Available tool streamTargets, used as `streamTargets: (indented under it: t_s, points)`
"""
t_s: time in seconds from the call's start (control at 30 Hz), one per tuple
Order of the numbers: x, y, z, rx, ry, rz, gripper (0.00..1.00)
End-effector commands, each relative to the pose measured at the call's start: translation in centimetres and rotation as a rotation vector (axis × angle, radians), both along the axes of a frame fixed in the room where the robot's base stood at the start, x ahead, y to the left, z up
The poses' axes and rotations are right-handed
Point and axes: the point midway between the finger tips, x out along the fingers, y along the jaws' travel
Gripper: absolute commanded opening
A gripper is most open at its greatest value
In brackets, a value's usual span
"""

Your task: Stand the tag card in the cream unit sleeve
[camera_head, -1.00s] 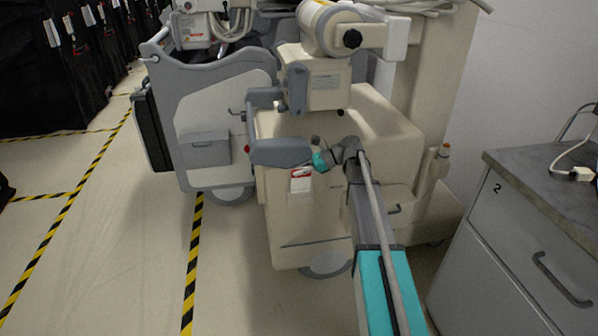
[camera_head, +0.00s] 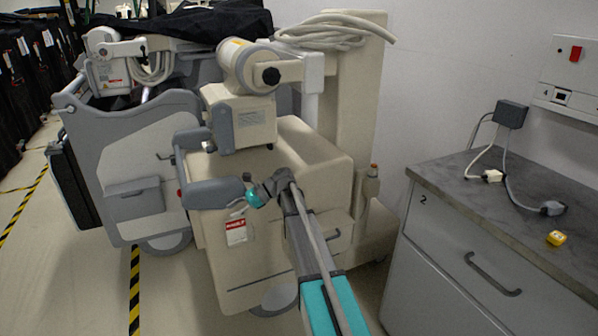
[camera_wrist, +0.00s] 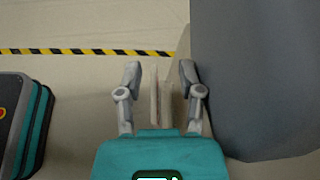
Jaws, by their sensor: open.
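The cream unit (camera_head: 270,170) stands in the middle of the head view. The tag card (camera_head: 236,231), white with a red band, is upright against its front face. A sleeve around the card cannot be made out at this size. My gripper (camera_head: 238,209) is just above the card. In the wrist view my gripper (camera_wrist: 160,75) is open, its two fingers apart. A thin pale upright edge (camera_wrist: 154,95) shows between the fingers, apart from both; it looks like the card seen edge-on.
A grey handle arm (camera_head: 228,192) of the unit is close above my gripper. A grey cabinet (camera_head: 440,270) stands at right, with a yellow item (camera_head: 556,238) and cables on top. A grey cart (camera_head: 130,160) is at left. Striped tape (camera_head: 134,290) marks the floor.

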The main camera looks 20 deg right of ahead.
Motion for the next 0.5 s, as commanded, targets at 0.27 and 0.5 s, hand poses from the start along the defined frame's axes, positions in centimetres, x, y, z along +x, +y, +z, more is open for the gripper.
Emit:
streamTargets:
  t_s: [0.27,0.5]
  points:
    - [0.0,0.0,1.8,0.000,0.000,0.000,0.49]
    - [0.0,0.0,3.8,0.000,0.000,0.000,0.49]
